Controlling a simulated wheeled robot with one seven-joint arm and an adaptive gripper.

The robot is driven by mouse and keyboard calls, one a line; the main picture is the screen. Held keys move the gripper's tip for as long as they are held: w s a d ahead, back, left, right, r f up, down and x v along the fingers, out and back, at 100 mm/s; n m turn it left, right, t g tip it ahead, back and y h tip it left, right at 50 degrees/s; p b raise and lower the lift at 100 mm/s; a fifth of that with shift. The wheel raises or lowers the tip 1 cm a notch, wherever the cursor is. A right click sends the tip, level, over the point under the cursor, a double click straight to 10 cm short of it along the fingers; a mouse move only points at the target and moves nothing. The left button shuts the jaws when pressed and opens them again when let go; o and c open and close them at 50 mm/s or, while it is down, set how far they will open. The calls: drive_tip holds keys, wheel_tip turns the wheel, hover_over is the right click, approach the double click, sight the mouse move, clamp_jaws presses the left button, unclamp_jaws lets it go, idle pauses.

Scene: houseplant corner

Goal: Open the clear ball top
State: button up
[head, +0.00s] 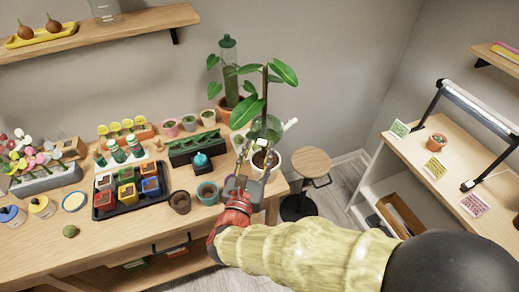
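A clear, greenish ball (267,127) sits around the stem of a tall leafy plant (265,92) in a white pot (272,161) at the right end of the bench. The stem runs up through it. Its seam or catch is too small to make out. My gripper (250,146) is at the ball's lower left, in front of the pot. Its two fingers point up and stand apart, with nothing clearly between them. I cannot tell whether they touch the ball. A small white piece (290,125) sticks out to the ball's right.
Small pots (207,193), a black tray of coloured pots (103,203) and a dark green planter (198,147) crowd the bench to the left. A bottle-topped terracotta pot (226,107) stands behind. A round stool (303,161) is on the right, before a white shelf unit (360,190).

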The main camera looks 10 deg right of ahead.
drive_tip(key=shift+x, duration=0.8)
drive_tip(key=shift+c, duration=1.1)
drive_tip(key=c, duration=0.7)
clamp_jaws()
